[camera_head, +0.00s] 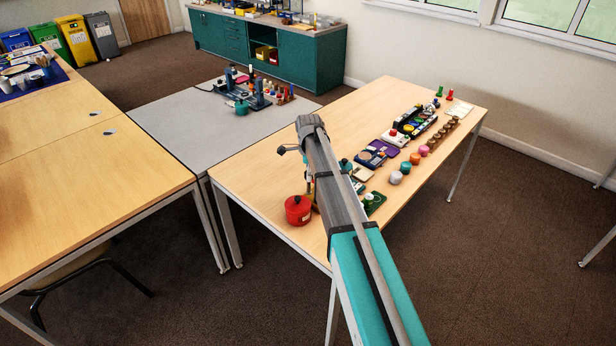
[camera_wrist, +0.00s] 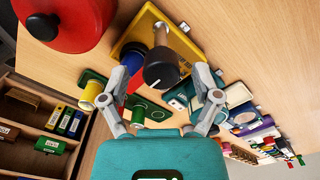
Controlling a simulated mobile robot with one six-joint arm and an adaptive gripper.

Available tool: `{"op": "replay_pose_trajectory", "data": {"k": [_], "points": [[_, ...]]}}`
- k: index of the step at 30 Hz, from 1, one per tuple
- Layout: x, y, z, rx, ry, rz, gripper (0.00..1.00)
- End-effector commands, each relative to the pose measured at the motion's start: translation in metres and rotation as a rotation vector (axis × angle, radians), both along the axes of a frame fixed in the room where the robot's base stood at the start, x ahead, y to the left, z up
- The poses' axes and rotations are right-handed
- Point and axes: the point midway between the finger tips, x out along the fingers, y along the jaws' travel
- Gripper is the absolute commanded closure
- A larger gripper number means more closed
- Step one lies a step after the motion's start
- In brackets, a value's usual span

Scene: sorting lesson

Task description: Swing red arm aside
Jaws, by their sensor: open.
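A yellow plate (camera_wrist: 182,48) lies on the wooden table in the wrist view, with a blue post and a dark round knob (camera_wrist: 160,68) standing over it. A small red piece (camera_wrist: 135,80), perhaps the red arm, shows between the knob and my left finger; most of it is hidden. My gripper (camera_wrist: 160,80) is open, with one finger on each side of the knob. I cannot tell whether the fingers touch anything. In the head view my own arm hides most of this spot.
A red lidded pot (camera_head: 298,210) stands close by at the table's left edge, and fills the upper left of the wrist view (camera_wrist: 62,30). Coloured round pots, a purple tray (camera_head: 384,148) and several brown pieces crowd the table's right. Free wood (camera_head: 255,170) lies to the left.

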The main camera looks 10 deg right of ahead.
Motion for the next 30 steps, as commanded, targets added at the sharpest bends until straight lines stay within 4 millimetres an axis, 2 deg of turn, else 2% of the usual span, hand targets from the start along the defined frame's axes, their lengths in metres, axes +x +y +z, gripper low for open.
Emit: {"op": "replay_pose_trajectory", "data": {"k": [12, 14, 25, 26, 30], "points": [[-0.0001, 0.0001, -0.0024, 0.000, 0.000, 0.000, 0.19], [-0.0001, 0.0001, -0.0024, 0.000, 0.000, 0.000, 0.29], [-0.0004, 0.0001, -0.0025, 0.000, 0.001, 0.000, 0.97], [-0.0006, 0.0001, -0.0025, 0.000, 0.001, 0.000, 1.00], [-0.0010, 0.0013, -0.0025, 0.001, 0.002, 0.003, 1.00]]}}
